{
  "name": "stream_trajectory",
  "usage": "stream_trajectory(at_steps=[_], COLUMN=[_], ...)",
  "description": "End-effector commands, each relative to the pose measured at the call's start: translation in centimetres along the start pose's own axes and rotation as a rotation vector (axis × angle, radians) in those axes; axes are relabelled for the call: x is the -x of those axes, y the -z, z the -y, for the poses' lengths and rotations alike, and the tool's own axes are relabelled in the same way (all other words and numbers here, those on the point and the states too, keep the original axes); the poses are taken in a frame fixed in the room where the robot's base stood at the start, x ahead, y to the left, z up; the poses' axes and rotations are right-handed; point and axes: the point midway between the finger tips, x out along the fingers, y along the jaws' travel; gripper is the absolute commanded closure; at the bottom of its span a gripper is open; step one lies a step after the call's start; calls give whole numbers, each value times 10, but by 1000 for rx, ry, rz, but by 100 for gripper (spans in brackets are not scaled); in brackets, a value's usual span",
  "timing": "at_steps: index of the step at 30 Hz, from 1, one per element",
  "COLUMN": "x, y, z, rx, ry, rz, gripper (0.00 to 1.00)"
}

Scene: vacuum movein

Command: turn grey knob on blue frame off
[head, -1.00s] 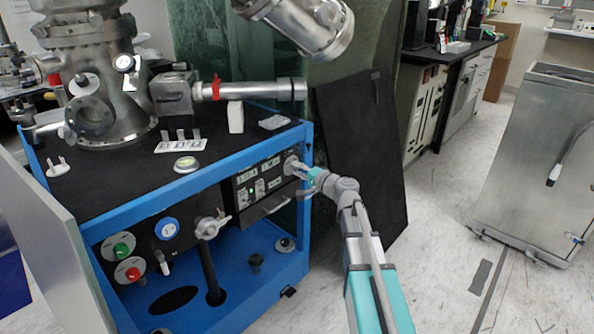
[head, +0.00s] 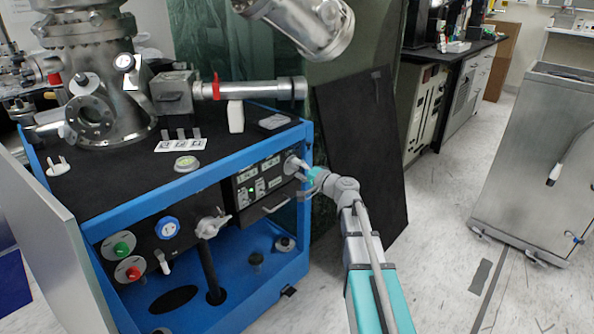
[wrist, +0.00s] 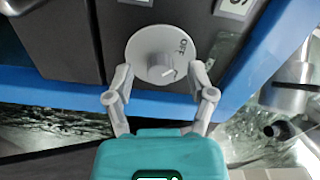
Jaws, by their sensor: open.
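The grey knob sits on a round pale dial plate on the blue frame (head: 165,200). In the wrist view the grey knob (wrist: 160,66) is straight ahead, with marks printed on the plate's right side. My gripper (wrist: 161,85) is open, its two fingers to the left and right of the dial plate's lower part, with the knob between and just beyond them. Whether the fingers touch the plate cannot be told. In the head view my gripper (head: 305,170) is at the right end of the front panel, and it partly covers the dial there.
A green button (head: 122,249), a red button (head: 128,269) and a grey lever handle (head: 213,226) are on the frame's front. A steel chamber (head: 95,80) stands on top. A dark board (head: 360,150) leans behind my arm.

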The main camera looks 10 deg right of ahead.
Motion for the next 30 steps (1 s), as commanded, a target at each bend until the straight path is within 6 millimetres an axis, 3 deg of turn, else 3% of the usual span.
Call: stream_trajectory(at_steps=[8,14,30], x=[3,18,99], y=[1,0,-2], z=[0,0,0], rx=[-1,-1,0], ry=[0,0,-1], rz=[-2,-3,-3], gripper=[29,29,29])
